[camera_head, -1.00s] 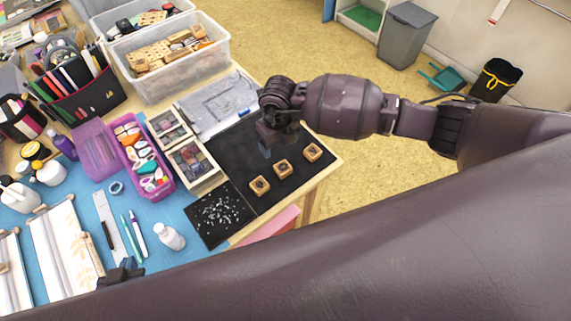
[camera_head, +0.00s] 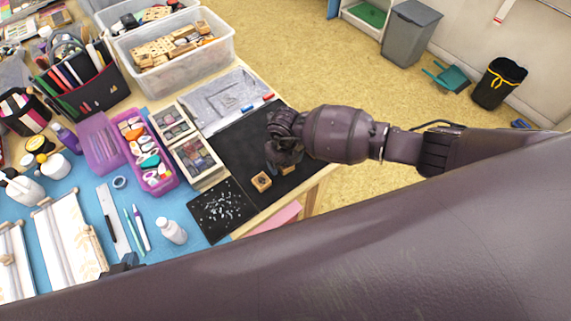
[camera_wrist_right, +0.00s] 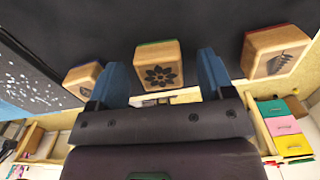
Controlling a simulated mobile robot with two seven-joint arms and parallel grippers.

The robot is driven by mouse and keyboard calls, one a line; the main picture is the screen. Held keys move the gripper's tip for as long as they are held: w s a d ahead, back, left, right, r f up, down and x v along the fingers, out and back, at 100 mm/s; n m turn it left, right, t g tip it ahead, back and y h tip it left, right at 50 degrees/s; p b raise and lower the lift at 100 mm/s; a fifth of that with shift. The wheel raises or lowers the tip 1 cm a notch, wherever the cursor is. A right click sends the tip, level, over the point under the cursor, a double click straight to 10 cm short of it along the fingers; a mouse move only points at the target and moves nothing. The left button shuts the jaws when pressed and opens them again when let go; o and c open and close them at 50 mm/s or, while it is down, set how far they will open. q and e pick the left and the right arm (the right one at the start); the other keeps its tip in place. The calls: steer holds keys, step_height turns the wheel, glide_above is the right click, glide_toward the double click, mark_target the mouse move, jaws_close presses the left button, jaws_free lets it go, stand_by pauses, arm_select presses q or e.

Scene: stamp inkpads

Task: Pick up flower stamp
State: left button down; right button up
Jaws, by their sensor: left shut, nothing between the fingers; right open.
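The flower stamp (camera_wrist_right: 158,66) is a small wooden block with a dark flower on its face, in the middle of the right wrist view. My right gripper (camera_wrist_right: 162,60) is open, with one blue finger at either side of the flower stamp. Whether the fingers touch it I cannot tell. In the head view the right gripper (camera_head: 284,158) is over the black mat (camera_head: 235,145) and hides part of the row of stamps. My left gripper (camera_head: 123,264) is shut and empty at the lower left, mostly hidden by my arm.
A leaf-pattern stamp (camera_wrist_right: 274,52) is right of the flower stamp, and another wooden stamp (camera_wrist_right: 82,78) is left. A speckled black sheet (camera_head: 222,212), ink pad boxes (camera_head: 198,158) and a clear bin (camera_head: 176,68) are nearby. The table edge is close on the right.

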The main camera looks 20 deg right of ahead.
steer(key=shift+f, duration=0.55)
steer(key=c, duration=1)
steer(key=shift+r, duration=0.15)
step_height(320, 180, up, 20)
steer(key=shift+o, duration=1.4)
steer(key=shift+c, duration=0.9)
steer(key=shift+f, duration=0.2)
